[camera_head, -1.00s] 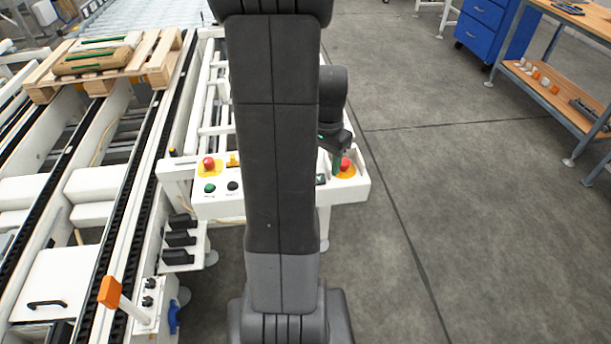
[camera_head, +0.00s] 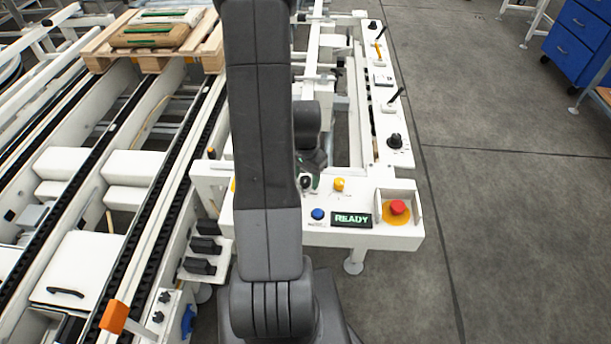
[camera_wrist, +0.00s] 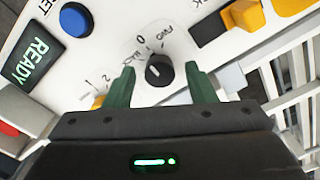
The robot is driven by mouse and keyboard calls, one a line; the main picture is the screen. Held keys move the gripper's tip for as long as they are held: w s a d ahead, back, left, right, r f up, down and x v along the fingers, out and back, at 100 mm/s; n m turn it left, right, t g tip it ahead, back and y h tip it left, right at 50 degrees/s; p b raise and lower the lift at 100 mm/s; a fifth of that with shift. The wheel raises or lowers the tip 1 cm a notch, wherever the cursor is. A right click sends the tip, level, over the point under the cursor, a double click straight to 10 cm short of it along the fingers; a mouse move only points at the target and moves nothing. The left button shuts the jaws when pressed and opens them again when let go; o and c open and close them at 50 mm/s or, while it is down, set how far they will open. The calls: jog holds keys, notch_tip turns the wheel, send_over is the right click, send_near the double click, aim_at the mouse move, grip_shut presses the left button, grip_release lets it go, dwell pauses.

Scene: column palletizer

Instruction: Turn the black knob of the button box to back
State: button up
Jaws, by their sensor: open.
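The black knob (camera_wrist: 159,71) sits on the white button box (camera_head: 408,235), on a pale round label plate with "0", "FWD" and a partly hidden "BACK" mark. A white line shows on the knob's face. In the wrist view my gripper (camera_wrist: 163,84) is open, with one green finger on each side of the knob and a gap to each. I cannot tell the height of the fingertips over the panel. In the head view the knob (camera_head: 305,181) shows small and partly hidden beside my arm.
Close by are a blue button (camera_head: 317,214), a yellow switch (camera_head: 339,184), a READY display (camera_head: 351,219) and a red emergency button (camera_head: 398,207). A rail with several levers and knobs (camera_head: 394,141) runs behind.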

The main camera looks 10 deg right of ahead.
jog(key=c, duration=1)
jog(key=shift+o, duration=0.2)
jog(key=shift+f+n+b, duration=0.1)
jog(key=shift+n+b, duration=0.2)
jog(key=shift+n, duration=0.1)
jog(key=n+b, duration=0.1)
jog(key=n, duration=0.2)
jog(key=shift+n+b, duration=0.3)
jog(key=shift+b, duration=0.05)
jog(key=shift+n+b, duration=0.65)
jog(key=shift+n, duration=1.55)
jog(key=o, duration=1)
jog(key=shift+c, duration=0.2)
